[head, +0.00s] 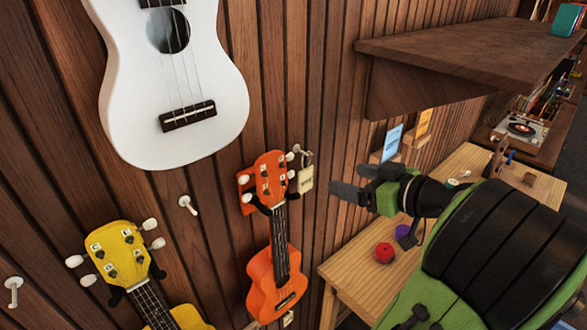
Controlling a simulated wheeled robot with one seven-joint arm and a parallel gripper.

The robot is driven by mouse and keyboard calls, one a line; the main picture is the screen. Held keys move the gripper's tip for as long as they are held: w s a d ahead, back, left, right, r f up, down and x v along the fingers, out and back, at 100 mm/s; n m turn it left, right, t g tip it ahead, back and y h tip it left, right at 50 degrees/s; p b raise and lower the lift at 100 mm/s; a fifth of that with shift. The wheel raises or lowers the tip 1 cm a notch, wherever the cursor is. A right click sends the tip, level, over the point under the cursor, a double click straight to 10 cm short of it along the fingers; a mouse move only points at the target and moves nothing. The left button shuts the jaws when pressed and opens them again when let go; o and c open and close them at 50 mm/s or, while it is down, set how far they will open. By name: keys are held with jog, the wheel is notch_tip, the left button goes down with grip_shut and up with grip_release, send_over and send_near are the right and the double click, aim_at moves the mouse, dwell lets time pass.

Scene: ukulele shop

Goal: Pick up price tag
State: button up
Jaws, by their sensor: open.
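A small cream price tag (306,180) hangs from a metal ring on a white wall peg, just right of the head of an orange ukulele (273,235). Its printing is too small to read. My gripper (346,180) is open and empty. Its dark fingers point left toward the tag, with a visible gap between them and it. How far the fingers are from the wall is hard to tell. Another small tag-like piece (288,319) shows partly at the bottom, beside the orange ukulele's body.
A white ukulele (175,85) and a yellow ukulele (130,265) hang on the slatted wall. A dark wooden shelf (460,50) juts out above my gripper. Below is a light wooden table (350,265) with a red yarn ball (384,252). Blue and orange cards stand behind my gripper.

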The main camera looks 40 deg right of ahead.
aim_at(307, 170)
jog(key=x, duration=0.5)
jog(key=p+x, duration=0.1)
jog(key=x, duration=0.4)
jog(key=p+x, duration=0.1)
jog(key=x, duration=0.4)
jog(key=shift+d+f, duration=0.3)
jog(key=shift+f, duration=0.05)
jog(key=shift+s+a, duration=0.15)
jog(key=shift+s, duration=0.05)
jog(key=c, duration=1)
